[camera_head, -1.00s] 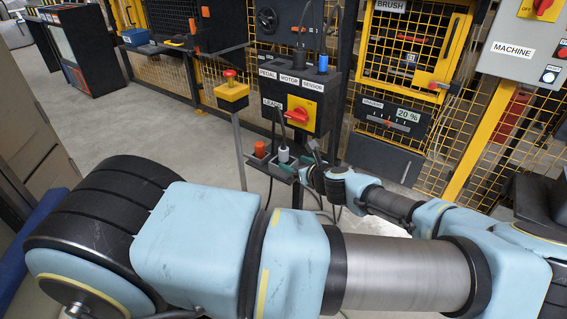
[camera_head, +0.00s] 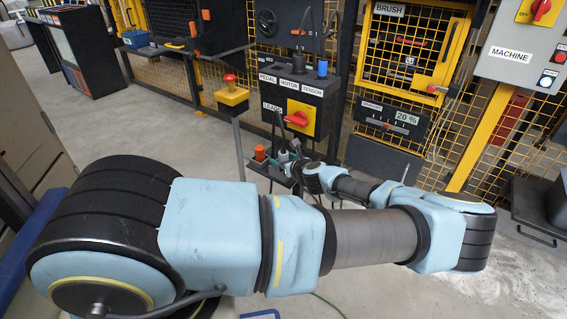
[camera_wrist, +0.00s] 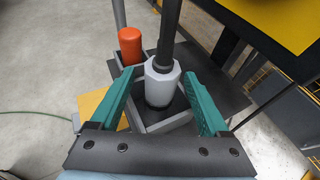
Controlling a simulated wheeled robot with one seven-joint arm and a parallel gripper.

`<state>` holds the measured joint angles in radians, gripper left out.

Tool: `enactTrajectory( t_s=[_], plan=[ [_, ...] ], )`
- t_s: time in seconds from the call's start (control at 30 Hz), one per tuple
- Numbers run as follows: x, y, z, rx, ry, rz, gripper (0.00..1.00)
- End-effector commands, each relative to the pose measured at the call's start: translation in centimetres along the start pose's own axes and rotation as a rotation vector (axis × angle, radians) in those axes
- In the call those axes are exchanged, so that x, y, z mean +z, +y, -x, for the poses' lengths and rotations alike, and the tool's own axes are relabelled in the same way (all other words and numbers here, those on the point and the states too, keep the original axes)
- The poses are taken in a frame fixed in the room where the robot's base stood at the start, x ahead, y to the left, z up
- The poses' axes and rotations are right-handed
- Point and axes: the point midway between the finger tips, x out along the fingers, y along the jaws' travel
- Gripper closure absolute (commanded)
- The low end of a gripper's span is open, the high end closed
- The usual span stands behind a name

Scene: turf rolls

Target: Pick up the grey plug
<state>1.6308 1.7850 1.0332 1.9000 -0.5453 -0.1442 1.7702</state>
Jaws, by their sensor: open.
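The grey plug (camera_wrist: 161,82) stands upright in a small square-framed holder (camera_wrist: 175,124), with a dark cable rising from its top, in the wrist view. My gripper (camera_wrist: 161,84) is open. Its two green fingers stand on either side of the plug, with a gap showing on each side. In the head view my gripper (camera_head: 292,166) is at the holder tray below the control box, and the plug (camera_head: 283,155) is small and partly hidden there.
An orange plug (camera_wrist: 130,45) stands just left of the grey one; it also shows in the head view (camera_head: 260,153). The control box (camera_head: 300,104) with a red switch hangs above the tray. A yellow post box with a red button (camera_head: 232,95) stands to the left.

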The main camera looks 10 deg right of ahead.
Motion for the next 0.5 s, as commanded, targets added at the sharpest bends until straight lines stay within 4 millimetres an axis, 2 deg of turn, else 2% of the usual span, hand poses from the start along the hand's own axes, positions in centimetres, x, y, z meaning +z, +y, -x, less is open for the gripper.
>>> enactTrajectory(
  t_s=[0.17, 0.5],
  plan=[
    [-0.01, -0.03, 0.0, -0.001, 0.0, 0.0, 0.21],
    [0.0, -0.03, 0.03, -0.001, 0.0, 0.001, 0.59]
  ],
)
